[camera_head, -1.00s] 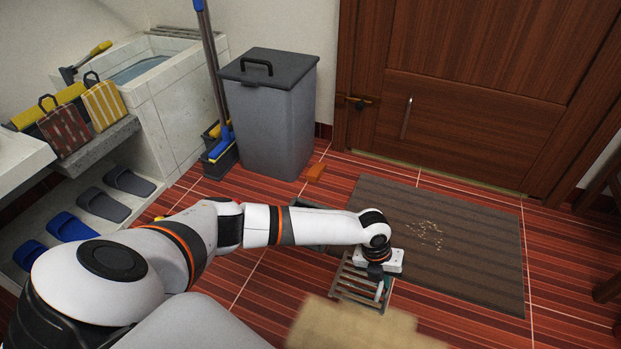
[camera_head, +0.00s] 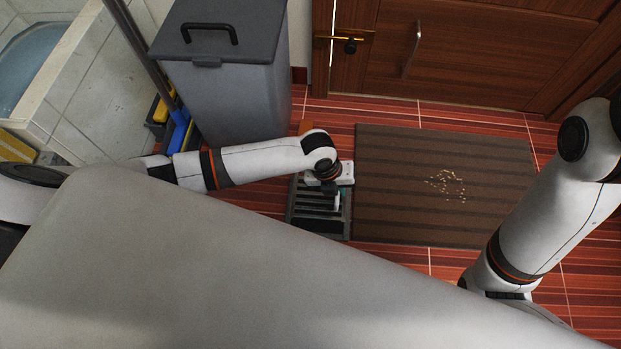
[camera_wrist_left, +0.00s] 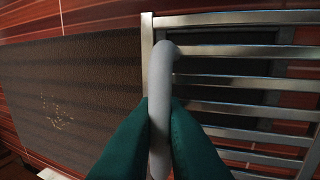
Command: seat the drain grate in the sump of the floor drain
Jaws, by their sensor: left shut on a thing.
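The drain grate (camera_head: 318,224) is a metal frame with parallel slats; it shows beside the mat in the head view. My left gripper (camera_head: 337,198) is shut on its upright grey handle. In the left wrist view the teal fingertips (camera_wrist_left: 158,128) pinch the handle (camera_wrist_left: 160,92) from both sides, and the metal slats (camera_wrist_left: 235,82) extend right. A dark rectangular recess with a grey border, apparently the floor drain's sump (camera_wrist_left: 225,66), shows between the slats. The grate lies over part of it; I cannot tell the height gap. My right gripper is hidden.
A brown striped mat (camera_head: 400,200) with scattered crumbs lies right of the grate. A grey lidded bin (camera_head: 230,95) stands behind left, with a mop and blue-yellow tools beside it. A wooden door (camera_head: 460,50) closes the back. My right arm occupies the right side.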

